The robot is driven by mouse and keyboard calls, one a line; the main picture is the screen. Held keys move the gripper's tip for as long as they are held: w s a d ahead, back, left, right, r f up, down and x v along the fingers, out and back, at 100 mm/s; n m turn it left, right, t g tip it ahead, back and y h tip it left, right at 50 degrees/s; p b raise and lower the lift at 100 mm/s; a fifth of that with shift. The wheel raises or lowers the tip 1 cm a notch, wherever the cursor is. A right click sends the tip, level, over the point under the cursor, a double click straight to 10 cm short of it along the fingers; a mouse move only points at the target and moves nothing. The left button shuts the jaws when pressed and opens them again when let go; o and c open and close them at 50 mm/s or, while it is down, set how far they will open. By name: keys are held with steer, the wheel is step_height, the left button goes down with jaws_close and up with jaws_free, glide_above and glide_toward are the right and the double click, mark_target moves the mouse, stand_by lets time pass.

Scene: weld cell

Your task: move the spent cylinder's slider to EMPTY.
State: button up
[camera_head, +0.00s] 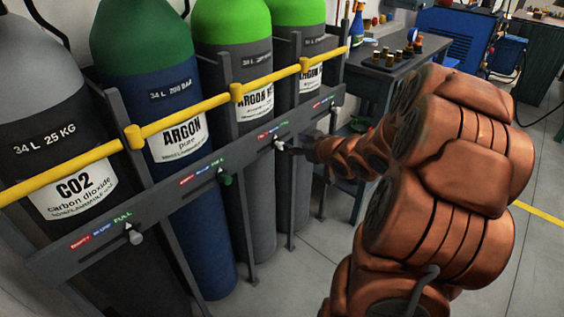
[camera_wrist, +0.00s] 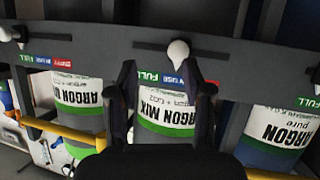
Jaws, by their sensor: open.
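The white slider knob of the argon mix cylinder (camera_head: 279,144) sits in its slot on the grey rail. It also shows in the wrist view (camera_wrist: 178,52), around the blue IN USE section, between green FULL and red EMPTY. My gripper (camera_head: 300,150) is open beside that knob; its fingers (camera_wrist: 158,70) reach toward the rail, and the knob lies just past the right fingertip in the wrist view. I cannot tell whether they touch. The argon mix cylinder (camera_head: 255,115) has a green top. The fingers partly cover its label strip. Nothing visible marks which cylinder is spent.
A yellow bar (camera_head: 190,120) crosses above. A workbench (camera_head: 400,75) stands behind. Floor is clear in front.

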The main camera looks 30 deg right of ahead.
mark_target(282, 143)
steer(key=shift+w+a+f+n+t+y+b, duration=0.1)
steer(key=shift+w+a+f+t+y+b, duration=0.3)
steer(key=shift+w+t+y+b, duration=0.5)
steer(key=shift+w+a+f+n+t+y+b, duration=0.1)
steer(key=shift+w+a+f+t+y+b, duration=0.35)
steer(key=shift+b, duration=0.85)
steer(key=shift+w+a+f+n+t+y+b, duration=0.15)
steer(key=shift+w+f+t+y+b, duration=0.25)
steer(key=shift+w+t+y+b, duration=0.5)
steer(key=shift+w+h, duration=0.1)
steer(key=shift+h, duration=0.15)
jaws_close()
